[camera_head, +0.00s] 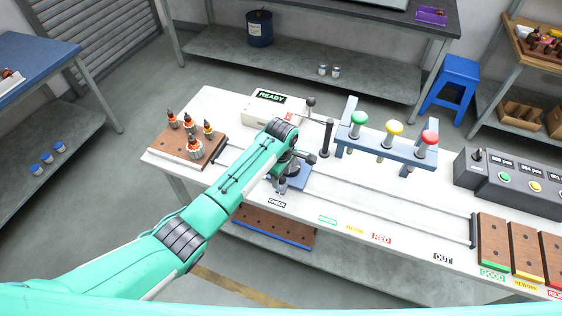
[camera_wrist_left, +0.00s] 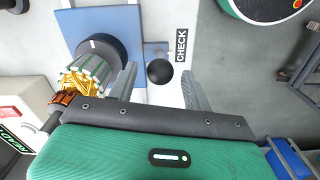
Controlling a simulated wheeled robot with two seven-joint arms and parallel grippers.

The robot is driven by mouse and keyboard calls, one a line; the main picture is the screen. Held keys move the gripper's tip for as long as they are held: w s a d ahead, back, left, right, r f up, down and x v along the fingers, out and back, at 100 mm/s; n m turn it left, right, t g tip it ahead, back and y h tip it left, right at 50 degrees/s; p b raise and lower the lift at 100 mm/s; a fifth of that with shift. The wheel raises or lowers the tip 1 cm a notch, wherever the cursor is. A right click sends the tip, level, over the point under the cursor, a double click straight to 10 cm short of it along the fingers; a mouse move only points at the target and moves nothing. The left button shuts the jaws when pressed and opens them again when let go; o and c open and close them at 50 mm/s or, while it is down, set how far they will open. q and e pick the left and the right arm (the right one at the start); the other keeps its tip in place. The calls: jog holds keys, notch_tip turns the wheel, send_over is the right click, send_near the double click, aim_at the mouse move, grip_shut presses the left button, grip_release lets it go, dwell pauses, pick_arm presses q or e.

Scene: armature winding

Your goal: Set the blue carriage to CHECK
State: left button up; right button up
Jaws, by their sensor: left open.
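The blue carriage (camera_head: 322,178) is on the rails of the white bench, partly hidden under my left arm. In the left wrist view its blue plate (camera_wrist_left: 125,22) carries an armature with copper windings (camera_wrist_left: 88,76) and a dark round end. A black ball knob (camera_wrist_left: 160,72) stands at the carriage's edge beside the CHECK label (camera_wrist_left: 181,58). My left gripper (camera_wrist_left: 160,85) is open, with one finger on each side of the knob; contact cannot be told. The CHECK label also shows on the bench front in the head view (camera_head: 277,203). My right gripper is not in view.
A wooden board (camera_head: 188,147) with several armatures stands at the left. A READY box (camera_head: 280,105) is behind my arm. A blue rack with green, yellow and red knobs (camera_head: 393,130) stands right of the carriage. The rails toward OUT (camera_head: 442,258) look clear.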

pick_arm(q)
notch_tip(320, 180, up, 9)
jog(key=shift+f+b, duration=0.1)
jog(key=shift+b, duration=0.75)
